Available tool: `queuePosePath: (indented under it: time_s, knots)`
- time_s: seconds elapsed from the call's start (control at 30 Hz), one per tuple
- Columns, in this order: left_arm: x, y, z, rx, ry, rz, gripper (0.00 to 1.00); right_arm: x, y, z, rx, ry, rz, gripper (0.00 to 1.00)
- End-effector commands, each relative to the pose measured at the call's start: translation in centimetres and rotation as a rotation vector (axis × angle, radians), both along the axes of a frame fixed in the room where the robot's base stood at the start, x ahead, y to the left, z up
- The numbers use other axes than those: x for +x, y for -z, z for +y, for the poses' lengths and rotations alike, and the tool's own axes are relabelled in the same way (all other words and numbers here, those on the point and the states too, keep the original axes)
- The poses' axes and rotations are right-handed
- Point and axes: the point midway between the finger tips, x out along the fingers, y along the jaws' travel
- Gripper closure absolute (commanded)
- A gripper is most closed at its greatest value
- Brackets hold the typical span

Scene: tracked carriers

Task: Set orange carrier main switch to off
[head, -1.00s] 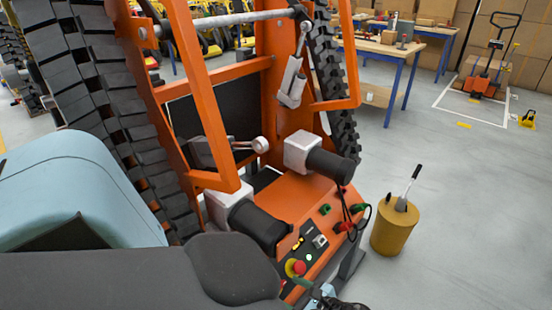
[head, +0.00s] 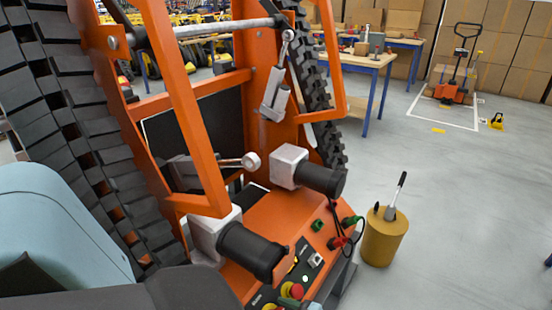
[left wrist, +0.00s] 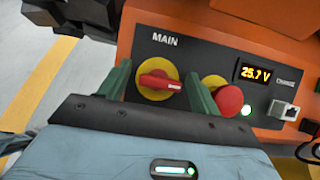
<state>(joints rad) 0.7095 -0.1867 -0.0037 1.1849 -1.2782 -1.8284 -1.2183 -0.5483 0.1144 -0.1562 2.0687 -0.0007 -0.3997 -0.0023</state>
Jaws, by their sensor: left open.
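The main switch (left wrist: 160,86) shows in the left wrist view as a red handle on a yellow disc, under the word MAIN on a black panel. Its handle lies nearly level in that view, tilting slightly down to the right. My left gripper (left wrist: 158,77) is open, with one green finger on each side of the switch. I cannot tell whether the fingers touch it. The orange carrier (head: 290,225) fills the middle of the head view, with its control panel low down. My right gripper is not in view.
A red mushroom button (left wrist: 229,100) sits close beside my right-hand finger, near a lit green lamp and a display (left wrist: 256,73) reading 25.7 V. A yellow-brown bin (head: 383,238) stands right of the carrier. The floor beyond it is open.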

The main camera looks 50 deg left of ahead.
Motion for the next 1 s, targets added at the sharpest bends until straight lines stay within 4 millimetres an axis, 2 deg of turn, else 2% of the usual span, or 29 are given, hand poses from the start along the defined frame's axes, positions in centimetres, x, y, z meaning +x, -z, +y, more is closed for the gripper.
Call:
queuePosePath:
  time_s: [0.13,0.17,0.5,0.77,1.0]
  knots:
    - [0.03,-0.03,-0.02,-0.001,0.000,0.000,0.36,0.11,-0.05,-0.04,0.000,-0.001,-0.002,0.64]
    - [0.03,-0.04,-0.02,0.000,0.000,0.000,0.39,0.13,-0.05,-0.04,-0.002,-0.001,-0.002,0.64]
    - [0.00,-0.02,-0.01,0.000,0.000,0.000,0.81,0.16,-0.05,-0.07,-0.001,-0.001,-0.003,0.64]
    - [0.02,-0.01,0.00,0.004,-0.023,-0.017,0.81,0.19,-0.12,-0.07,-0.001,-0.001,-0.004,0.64]
    - [0.09,-0.11,0.05,0.030,-0.121,-0.094,0.81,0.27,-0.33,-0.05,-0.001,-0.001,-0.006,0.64]
